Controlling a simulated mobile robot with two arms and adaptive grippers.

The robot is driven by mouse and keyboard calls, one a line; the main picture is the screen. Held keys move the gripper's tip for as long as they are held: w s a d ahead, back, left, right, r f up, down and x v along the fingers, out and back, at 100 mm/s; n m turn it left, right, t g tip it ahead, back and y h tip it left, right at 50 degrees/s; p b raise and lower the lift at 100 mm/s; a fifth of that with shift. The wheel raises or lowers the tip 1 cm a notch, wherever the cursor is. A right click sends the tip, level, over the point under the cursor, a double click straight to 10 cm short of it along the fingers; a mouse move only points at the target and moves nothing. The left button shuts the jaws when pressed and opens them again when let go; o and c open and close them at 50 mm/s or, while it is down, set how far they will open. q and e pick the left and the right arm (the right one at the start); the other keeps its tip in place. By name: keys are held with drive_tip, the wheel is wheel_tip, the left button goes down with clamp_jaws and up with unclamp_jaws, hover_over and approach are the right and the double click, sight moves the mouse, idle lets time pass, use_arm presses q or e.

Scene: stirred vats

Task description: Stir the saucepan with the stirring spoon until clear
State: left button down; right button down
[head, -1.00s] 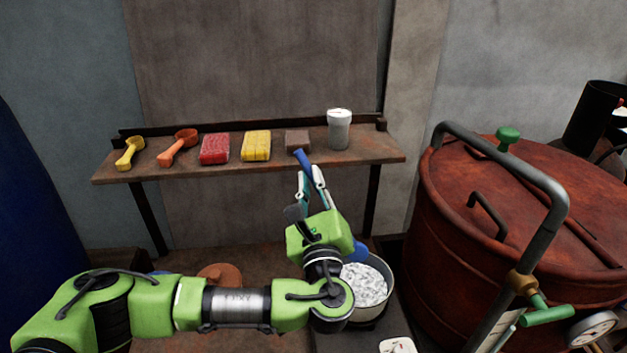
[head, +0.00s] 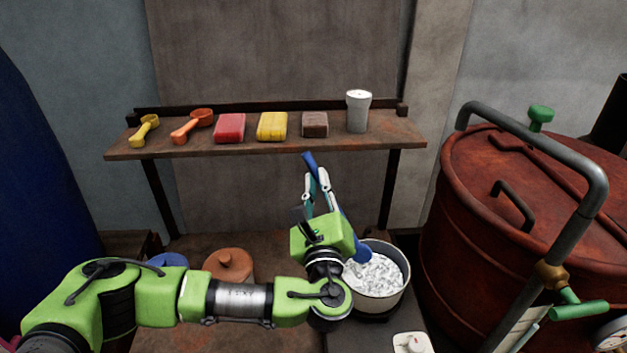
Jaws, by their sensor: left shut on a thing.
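The saucepan (head: 404,276) is a pale metal pot holding a white and grey speckled, lumpy-looking content (head: 376,277). It stands on a dark surface at the lower middle. The stirring spoon (head: 361,252) is blue. Its handle top rises above my left gripper and its lower end reaches down into the left side of the saucepan. My left gripper (head: 316,183) is shut on the spoon's handle, above and left of the pan. My green forearm covers part of the pan's left side. My right gripper is not in view.
A wall shelf (head: 270,149) holds a yellow scoop (head: 145,131), an orange scoop (head: 192,126), red, yellow and brown blocks, and a grey canister (head: 358,112). A large red vat (head: 450,220) with a pipe handle stands close on the right. A brown lidded pot (head: 228,266) sits behind my forearm.

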use_arm(q)
drive_tip(key=s+d+f+b, duration=0.1)
drive_tip(key=d+f+b, duration=0.2)
drive_tip(key=f+b, duration=0.1)
drive_tip(key=shift+s+f, duration=0.35)
drive_tip(key=shift+f, duration=0.5)
drive_tip(key=shift+s, duration=0.1)
